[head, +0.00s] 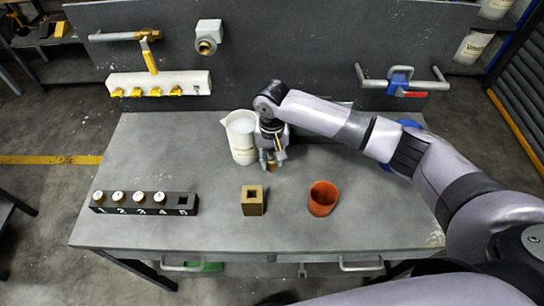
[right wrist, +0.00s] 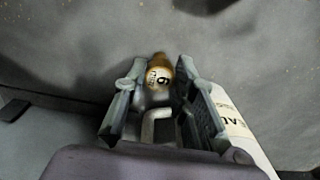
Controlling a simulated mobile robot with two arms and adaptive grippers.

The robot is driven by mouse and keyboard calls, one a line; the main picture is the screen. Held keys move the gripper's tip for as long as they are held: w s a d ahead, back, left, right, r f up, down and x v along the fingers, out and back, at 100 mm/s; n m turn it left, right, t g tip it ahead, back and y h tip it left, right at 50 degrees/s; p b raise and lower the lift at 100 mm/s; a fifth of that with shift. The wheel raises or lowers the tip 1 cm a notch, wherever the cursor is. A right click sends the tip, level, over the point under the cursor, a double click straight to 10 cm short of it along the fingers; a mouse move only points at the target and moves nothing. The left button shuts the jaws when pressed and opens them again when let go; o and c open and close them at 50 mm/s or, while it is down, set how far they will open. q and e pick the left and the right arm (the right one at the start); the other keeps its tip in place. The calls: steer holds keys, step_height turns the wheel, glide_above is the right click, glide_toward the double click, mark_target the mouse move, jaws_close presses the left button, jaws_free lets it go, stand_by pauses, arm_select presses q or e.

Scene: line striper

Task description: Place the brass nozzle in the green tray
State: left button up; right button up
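A small brass piece with a white face marked with a digit, which looks like the brass nozzle (right wrist: 160,76), lies between the fingertips in the right wrist view. My right gripper (head: 271,161) points down at the table beside the white pitcher. Its fingers (right wrist: 159,70) are spread on either side of the nozzle, with a visible gap at the left finger; I cannot tell if the right finger touches. In the head view the nozzle is mostly hidden by the gripper. A green tray (head: 207,267) shows partly under the table's front edge. My left gripper is out of view.
The white pitcher (head: 241,138) stands close left of my right gripper. Rack slots 1 to 4 hold white-topped pieces; slot 5 is empty.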

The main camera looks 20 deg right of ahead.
steer(key=o, duration=0.4)
steer(key=shift+r, duration=0.1)
